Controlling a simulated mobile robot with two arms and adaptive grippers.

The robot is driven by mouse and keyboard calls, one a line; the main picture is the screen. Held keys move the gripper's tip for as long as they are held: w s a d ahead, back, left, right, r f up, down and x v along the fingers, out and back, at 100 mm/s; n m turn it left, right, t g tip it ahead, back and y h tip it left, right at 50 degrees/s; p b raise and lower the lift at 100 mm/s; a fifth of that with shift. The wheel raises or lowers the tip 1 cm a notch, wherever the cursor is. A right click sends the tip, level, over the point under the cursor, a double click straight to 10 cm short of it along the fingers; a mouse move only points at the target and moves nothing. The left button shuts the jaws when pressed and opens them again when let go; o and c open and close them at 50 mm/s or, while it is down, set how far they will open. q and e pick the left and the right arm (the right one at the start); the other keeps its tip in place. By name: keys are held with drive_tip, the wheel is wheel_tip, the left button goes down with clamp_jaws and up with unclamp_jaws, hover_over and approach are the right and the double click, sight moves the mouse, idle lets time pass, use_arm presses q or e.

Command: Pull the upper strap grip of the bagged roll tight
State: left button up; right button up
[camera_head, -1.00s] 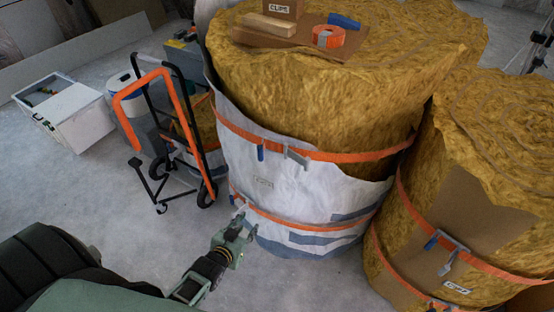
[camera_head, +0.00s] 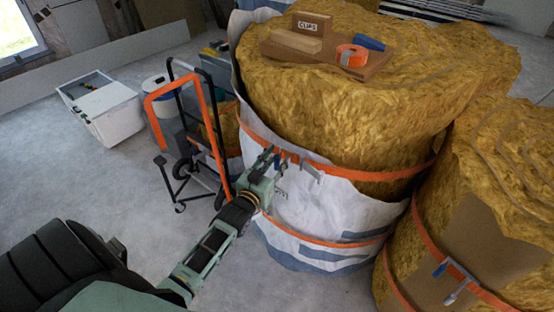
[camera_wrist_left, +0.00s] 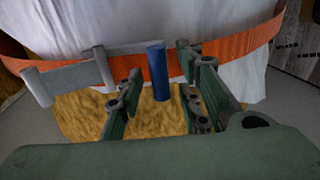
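The bagged roll (camera_head: 330,205) is yellow wool in a white bag with two orange straps around it. Its upper strap (camera_head: 365,174) carries a grey metal buckle (camera_head: 306,168) and a small blue strap grip (camera_head: 277,160). My left gripper (camera_head: 268,164) is at the upper strap, just left of the buckle. In the left wrist view the blue strap grip (camera_wrist_left: 158,70) stands between the two spread green fingers (camera_wrist_left: 160,92), with a visible gap on both sides. The grey buckle (camera_wrist_left: 70,78) lies left of the fingers there. My right gripper is not in view.
A wooden board (camera_head: 330,59) with blocks and an orange tape roll (camera_head: 351,55) lies on top. Another strapped roll (camera_head: 500,180) stands at the right. An orange-framed hand truck (camera_head: 185,120) and a white box (camera_head: 105,110) are at the left. Floor in front is clear.

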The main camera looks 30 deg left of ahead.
use_arm(q)
drive_tip(key=shift+w, duration=0.2)
drive_tip(key=shift+a, duration=0.1)
clamp_jaws()
drive_tip(key=shift+s, duration=0.1)
idle(0.4)
